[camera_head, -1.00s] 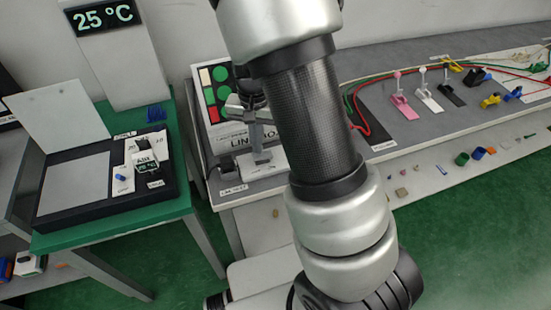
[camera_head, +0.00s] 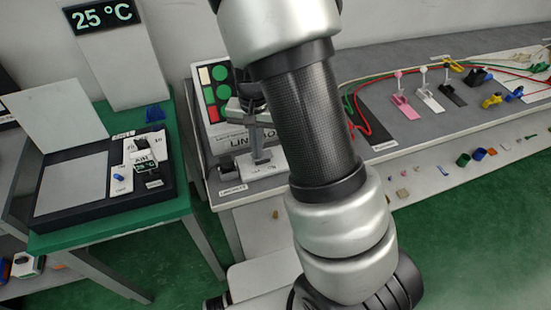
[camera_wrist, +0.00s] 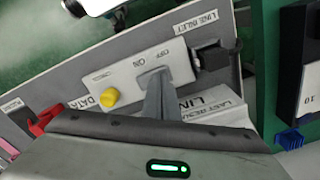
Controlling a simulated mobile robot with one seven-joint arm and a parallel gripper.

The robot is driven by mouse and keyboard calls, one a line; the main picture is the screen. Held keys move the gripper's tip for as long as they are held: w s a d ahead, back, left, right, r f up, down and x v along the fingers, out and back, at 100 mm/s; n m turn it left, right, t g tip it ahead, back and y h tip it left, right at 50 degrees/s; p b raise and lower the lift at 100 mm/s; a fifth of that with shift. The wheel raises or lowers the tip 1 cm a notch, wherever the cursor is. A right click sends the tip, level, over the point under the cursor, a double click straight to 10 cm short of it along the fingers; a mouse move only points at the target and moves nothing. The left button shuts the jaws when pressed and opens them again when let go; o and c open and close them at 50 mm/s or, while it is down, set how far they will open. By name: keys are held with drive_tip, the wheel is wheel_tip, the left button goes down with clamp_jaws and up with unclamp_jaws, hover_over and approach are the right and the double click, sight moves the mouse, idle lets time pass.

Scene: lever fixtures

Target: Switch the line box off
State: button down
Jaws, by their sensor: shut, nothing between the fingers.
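The line box (camera_head: 220,135) stands on the grey bench, behind and left of my arm in the head view. Its white switch plate (camera_wrist: 126,77) carries OFF and ON labels and a yellow knob (camera_wrist: 109,96). A grey switch (camera_wrist: 153,73) sits beside the labels. My gripper (camera_head: 260,157) is shut and points down at the plate. In the wrist view its grey fingers (camera_wrist: 158,95) reach the switch and hide part of it. I cannot tell whether they touch it or which way it is set.
A black plug (camera_wrist: 214,60) sits by the LINE INLET label, close to the plate. A green table (camera_head: 75,235) with a black panel stands left, across a gap. Several small levers (camera_head: 428,98) and red and green wires lie to the right on the bench.

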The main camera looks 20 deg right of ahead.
wheel_tip(320, 180, up, 7)
drive_tip(key=p, duration=0.6)
idle(0.3)
idle(0.4)
drive_tip(key=s+a+r+n+t+y+p, duration=0.1)
drive_tip(key=s+r+p, duration=0.15)
drive_tip(key=r, duration=0.65)
drive_tip(key=s+r+n+t+p, duration=0.15)
drive_tip(key=s+r, duration=0.25)
drive_tip(key=r, duration=0.6)
drive_tip(key=s+d+r+n+t+h+p, duration=0.1)
drive_tip(key=s+r+n+t+p, duration=0.1)
drive_tip(key=s+r, duration=0.9)
drive_tip(key=shift+s+n+t, duration=0.45)
drive_tip(key=shift+n+t, duration=0.1)
drive_tip(key=shift+n, duration=0.2)
